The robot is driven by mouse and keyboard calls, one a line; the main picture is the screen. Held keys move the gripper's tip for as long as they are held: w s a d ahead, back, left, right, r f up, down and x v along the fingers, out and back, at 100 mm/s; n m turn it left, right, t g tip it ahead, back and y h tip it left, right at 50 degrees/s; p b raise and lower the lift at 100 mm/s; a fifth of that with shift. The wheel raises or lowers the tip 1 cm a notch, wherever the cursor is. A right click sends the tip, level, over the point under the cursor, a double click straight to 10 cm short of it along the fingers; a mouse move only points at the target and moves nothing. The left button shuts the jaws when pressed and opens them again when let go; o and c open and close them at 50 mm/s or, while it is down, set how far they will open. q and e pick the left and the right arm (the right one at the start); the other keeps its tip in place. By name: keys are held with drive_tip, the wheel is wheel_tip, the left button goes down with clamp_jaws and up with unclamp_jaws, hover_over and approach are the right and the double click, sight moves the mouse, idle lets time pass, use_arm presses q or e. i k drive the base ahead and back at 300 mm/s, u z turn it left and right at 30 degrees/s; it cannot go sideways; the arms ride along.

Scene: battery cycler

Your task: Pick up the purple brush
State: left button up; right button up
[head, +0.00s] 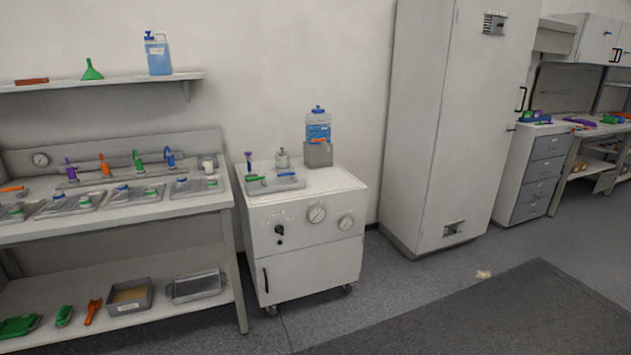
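Several purple things show in the head view, all small and far off, and I cannot tell which is the brush. A purple upright item (70,169) stands on the left bench in a row with orange, green and blue ones. A thin upright item with a purple top (249,160) stands on the white cart (305,215). A flat, long purple item (580,122) lies on the far right bench. Neither of my grippers is in view.
The left bench (150,206) holds several metal trays, with a shelf above and below. A tall white cabinet (440,110) stands right of the cart. A grey drawer unit (540,175) adjoins the right bench. Open floor (400,290) with a dark mat (500,315) lies in front.

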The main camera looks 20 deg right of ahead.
sight(592, 125)
drive_tip(key=i, duration=0.6)
drive_tip(key=z, duration=2.25)
drive_tip(key=i, duration=8.15)
drive_tip(key=u, duration=0.45)
